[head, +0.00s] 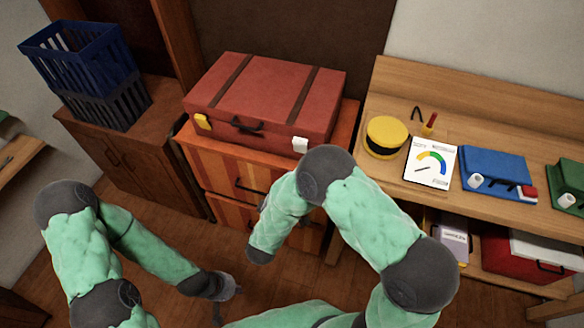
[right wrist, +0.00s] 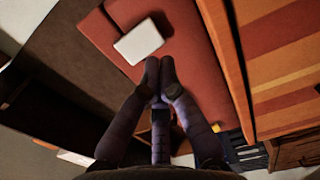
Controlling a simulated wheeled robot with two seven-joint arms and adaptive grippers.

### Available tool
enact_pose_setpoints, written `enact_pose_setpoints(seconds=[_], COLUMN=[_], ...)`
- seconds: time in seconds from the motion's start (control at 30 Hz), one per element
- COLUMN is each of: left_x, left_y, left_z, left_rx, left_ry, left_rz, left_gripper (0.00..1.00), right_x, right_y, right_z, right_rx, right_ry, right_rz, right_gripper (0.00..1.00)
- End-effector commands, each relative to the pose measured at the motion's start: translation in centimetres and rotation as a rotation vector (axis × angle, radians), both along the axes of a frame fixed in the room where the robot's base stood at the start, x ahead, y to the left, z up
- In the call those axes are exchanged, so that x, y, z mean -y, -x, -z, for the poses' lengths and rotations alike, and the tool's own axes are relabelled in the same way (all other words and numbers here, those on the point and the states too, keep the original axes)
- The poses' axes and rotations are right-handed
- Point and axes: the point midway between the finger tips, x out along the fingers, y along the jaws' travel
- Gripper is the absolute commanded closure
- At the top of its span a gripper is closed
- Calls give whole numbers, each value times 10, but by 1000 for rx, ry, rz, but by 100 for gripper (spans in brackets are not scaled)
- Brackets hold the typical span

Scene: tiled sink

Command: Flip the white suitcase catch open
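The red suitcase (head: 265,95) lies closed on a striped wooden chest of drawers. Its white catch (head: 300,145) is at the right of the front face. In the right wrist view the white catch (right wrist: 138,42) is a plain pale plate on the red suitcase (right wrist: 195,60). My right gripper (right wrist: 158,66) has its fingertips together, with nothing seen between them, just below the catch in that picture. I cannot tell whether they touch the suitcase. In the head view my right arm mostly hides this gripper. My left gripper (head: 222,288) is low over the floor, away from the suitcase.
A yellow catch (head: 202,122) and a dark handle (head: 247,124) are on the suitcase front. The striped chest (head: 220,160) stands beneath. A wooden bench (head: 390,180) at right holds a yellow round tin (head: 385,137), a gauge card (head: 431,163) and a blue case (head: 495,170). Blue crates (head: 85,60) stand left.

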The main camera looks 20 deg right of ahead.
Motion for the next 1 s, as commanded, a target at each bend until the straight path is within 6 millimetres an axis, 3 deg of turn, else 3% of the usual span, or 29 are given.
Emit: enact_pose_setpoints(seconds=[0.2, 0.4, 1.0], left_x=[0, 0, 0], left_y=[1, 0, 0], left_z=[-12, -16, -16], left_rx=[-1, -1, -1], left_ry=[0, 0, 0], left_rz=[-1, -1, -1], left_gripper=[100, 100, 100], right_x=[-22, -32, -34], right_y=[30, 47, 50], right_z=[6, 12, 14], right_rx=[-1, -1, 1], right_ry=[3, 1, 1], right_rz=[-6, -4, -1], right_gripper=[100, 100, 100])
